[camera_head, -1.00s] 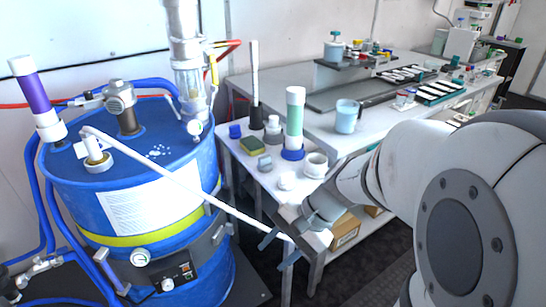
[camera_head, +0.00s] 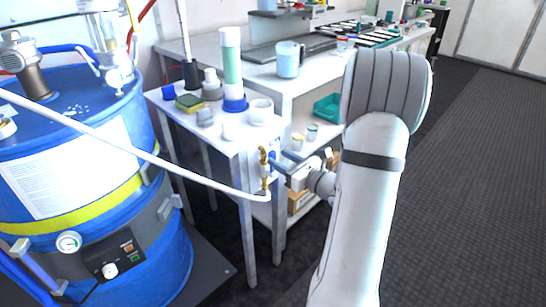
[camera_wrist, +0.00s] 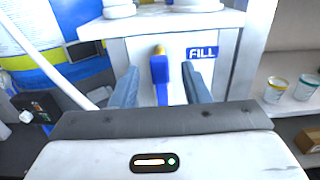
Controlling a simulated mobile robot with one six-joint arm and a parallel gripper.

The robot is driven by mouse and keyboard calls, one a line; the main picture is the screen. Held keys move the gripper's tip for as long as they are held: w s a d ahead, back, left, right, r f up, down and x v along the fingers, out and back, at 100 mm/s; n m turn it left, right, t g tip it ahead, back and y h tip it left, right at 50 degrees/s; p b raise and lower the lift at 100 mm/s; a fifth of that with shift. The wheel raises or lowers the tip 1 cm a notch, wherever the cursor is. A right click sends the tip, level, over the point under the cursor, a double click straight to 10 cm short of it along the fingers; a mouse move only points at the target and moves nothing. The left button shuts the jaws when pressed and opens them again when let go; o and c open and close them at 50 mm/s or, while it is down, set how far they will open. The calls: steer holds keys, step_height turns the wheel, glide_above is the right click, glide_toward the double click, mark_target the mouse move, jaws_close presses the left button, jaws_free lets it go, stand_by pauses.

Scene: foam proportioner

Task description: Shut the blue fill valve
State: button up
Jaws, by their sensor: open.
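The fill valve has a brass body (camera_head: 264,168) on the front of the small white side table, at the end of a white pipe. In the wrist view its blue lever (camera_wrist: 160,82) hangs below a brass part (camera_wrist: 160,50), left of a blue FILL label (camera_wrist: 202,53). My gripper (camera_wrist: 159,68) is open, with one blue-grey finger on each side of the lever and a visible gap to both. In the head view my gripper (camera_head: 279,165) reaches the valve from the right; the lever is hard to make out there.
A blue drum (camera_head: 75,145) stands at left, and the white pipe (camera_head: 180,172) runs from it to the valve. Bottles, a sponge (camera_head: 189,102) and cups stand on the side table above the valve. Shelf cups (camera_wrist: 275,90) lie to the right. Dark floor is open at right.

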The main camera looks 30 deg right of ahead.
mark_target(275, 155)
steer(key=shift+x, duration=2.15)
steer(key=shift+c, duration=0.3)
jaws_close()
steer(key=shift+d, duration=0.2)
steer(key=shift+a, duration=0.1)
steer(key=shift+b, duration=0.35)
